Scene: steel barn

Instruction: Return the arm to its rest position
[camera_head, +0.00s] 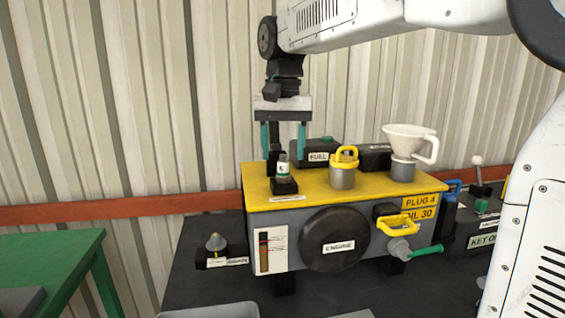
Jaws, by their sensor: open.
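My white arm (350,22) reaches in from the right and bends down at a dark wrist. A small gap seems to lie between the fingertips and this part, but the depth is hard to tell.
A yellow-handled cap (343,169) and a white funnel (409,146) stand on the engine top. A green-handled tool (427,250) sticks out at the front right. A green table (45,262) is at left. A corrugated wall (130,110) is behind. Open air lies left of my gripper.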

